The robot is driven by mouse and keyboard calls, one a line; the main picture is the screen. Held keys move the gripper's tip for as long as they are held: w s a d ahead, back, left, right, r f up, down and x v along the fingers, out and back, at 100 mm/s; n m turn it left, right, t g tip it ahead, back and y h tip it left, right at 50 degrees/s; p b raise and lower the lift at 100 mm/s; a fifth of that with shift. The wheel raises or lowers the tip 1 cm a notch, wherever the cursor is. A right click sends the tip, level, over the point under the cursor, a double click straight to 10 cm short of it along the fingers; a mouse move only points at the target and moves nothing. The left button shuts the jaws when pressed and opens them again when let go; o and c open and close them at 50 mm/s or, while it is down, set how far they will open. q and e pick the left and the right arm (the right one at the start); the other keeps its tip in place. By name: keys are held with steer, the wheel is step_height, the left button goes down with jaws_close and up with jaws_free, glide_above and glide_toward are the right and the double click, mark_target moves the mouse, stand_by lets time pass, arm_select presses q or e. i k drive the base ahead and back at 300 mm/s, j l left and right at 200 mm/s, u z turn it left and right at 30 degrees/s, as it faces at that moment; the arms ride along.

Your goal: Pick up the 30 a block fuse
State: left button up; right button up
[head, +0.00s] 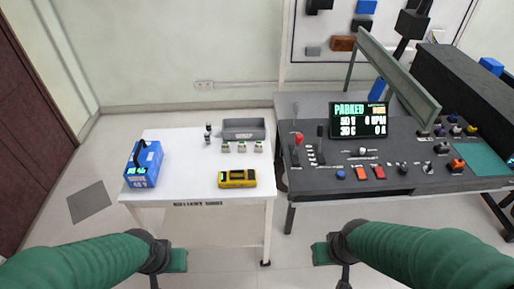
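Several small pale blocks with green and dark markings stand in a row on the white table: a left one (226,147), a middle one (242,146) and a right one (258,146). They look like block fuses, but their ratings are too small to read, so I cannot tell which is the 30 A one. My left gripper (167,265) is low in the view, in front of the table and well apart from the blocks. My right gripper (333,263) is low too, in front of the gap by the console. The finger openings are not clear; no held thing shows.
The white table (190,185) carries a grey bin (243,130) behind the blocks, a blue battery-like box (143,164), a yellow meter (237,178) and a small dark upright item (208,132). A dark control console (400,155) stands to the right. The table's middle is clear.

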mark_target(242, 146)
steer(key=i+j+u, duration=0.15)
steer(key=i+u, duration=0.35)
steer(key=i, duration=0.2)
steer(key=i+l+u, duration=0.1)
steer(key=i+u, duration=0.35)
steer(key=i, duration=0.2)
